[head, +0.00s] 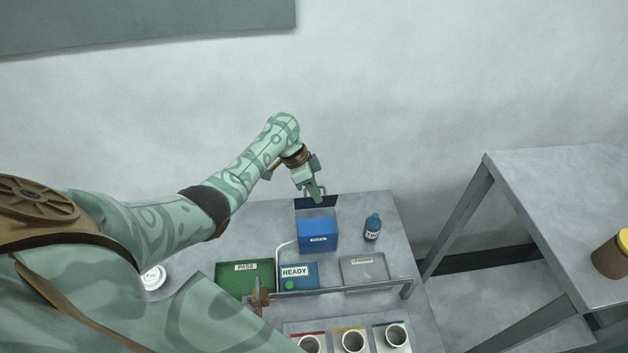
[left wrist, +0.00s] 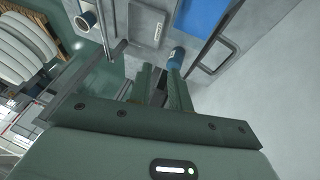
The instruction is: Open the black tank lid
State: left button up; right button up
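A black panel (head: 316,202), which looks like the tank lid, shows at the back edge of the table behind a blue box (head: 318,233). I cannot tell whether it lies flat or is raised. My left gripper (head: 316,193) is right at the panel's upper edge and covers part of it. A thin grey handle-like bar shows beside the fingers. In the left wrist view the two green fingers (left wrist: 161,85) stand apart with a gap, and I see nothing clearly held. The blue box (left wrist: 202,15) shows at the top there.
A blue bottle (head: 372,228) stands right of the box; it also shows beyond the fingertips in the left wrist view (left wrist: 177,57). A second table (head: 565,190) stands right.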

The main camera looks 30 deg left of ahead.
pick_arm(q)
jog(key=shift+s+d+r+p, duration=0.15)
jog(key=shift+s+d+r, duration=0.15)
jog(key=shift+s, duration=0.15)
jog(key=shift+s+d+r+p, duration=0.15)
jog(key=shift+s+d, duration=0.1)
jog(key=shift+s, duration=0.15)
